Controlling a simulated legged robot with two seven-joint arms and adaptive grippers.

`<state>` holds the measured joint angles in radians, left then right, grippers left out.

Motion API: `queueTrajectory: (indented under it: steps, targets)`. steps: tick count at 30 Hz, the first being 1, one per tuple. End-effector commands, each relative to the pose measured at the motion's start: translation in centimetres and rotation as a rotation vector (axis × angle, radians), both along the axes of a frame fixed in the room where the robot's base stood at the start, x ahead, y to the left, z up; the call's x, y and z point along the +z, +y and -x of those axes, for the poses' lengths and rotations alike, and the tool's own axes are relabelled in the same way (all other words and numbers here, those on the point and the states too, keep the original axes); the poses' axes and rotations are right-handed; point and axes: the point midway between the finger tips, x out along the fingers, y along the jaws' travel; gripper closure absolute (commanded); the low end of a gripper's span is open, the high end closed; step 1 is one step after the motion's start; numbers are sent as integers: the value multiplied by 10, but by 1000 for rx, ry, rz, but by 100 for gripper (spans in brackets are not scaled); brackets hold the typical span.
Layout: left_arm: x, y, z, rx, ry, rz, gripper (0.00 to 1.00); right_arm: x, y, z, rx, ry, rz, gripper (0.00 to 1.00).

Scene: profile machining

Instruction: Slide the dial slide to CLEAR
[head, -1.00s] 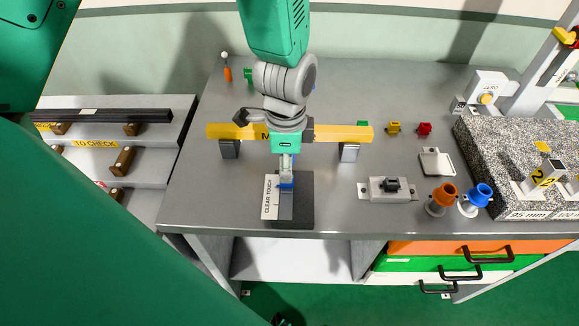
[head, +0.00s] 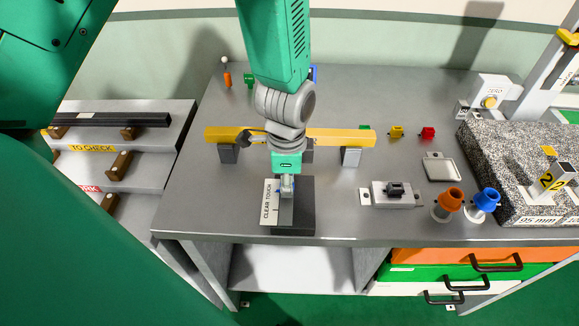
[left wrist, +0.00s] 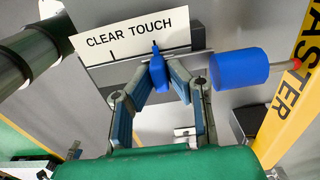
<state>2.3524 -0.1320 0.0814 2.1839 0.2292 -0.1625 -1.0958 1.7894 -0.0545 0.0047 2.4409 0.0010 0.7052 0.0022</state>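The dial slide's dark block (head: 296,215) stands at the front of the bench, with a white CLEAR TOUCH label (head: 268,202) along its left side. The label also shows in the left wrist view (left wrist: 130,36). The small blue slide knob (left wrist: 157,72) has its pointer at the tick below TOUCH, right of the tick below CLEAR. My left gripper (head: 288,188) is over the block; in the left wrist view its fingertips (left wrist: 160,68) close on both sides of the knob. The head view hides the knob behind the fingers. My right gripper is not in view.
A small grey fixture (head: 394,194) and orange (head: 449,200) and blue (head: 486,201) knobs stand to the right. A granite block (head: 515,150) is farther right.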

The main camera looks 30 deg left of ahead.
Motion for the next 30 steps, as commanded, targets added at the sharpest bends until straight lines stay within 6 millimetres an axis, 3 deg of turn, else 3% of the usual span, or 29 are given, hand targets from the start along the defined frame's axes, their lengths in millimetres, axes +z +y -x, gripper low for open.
queueTrajectory:
  steps: [30]
  targets:
    - [-2, -18, 31, -1, 7, -3, 100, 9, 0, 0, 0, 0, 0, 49]
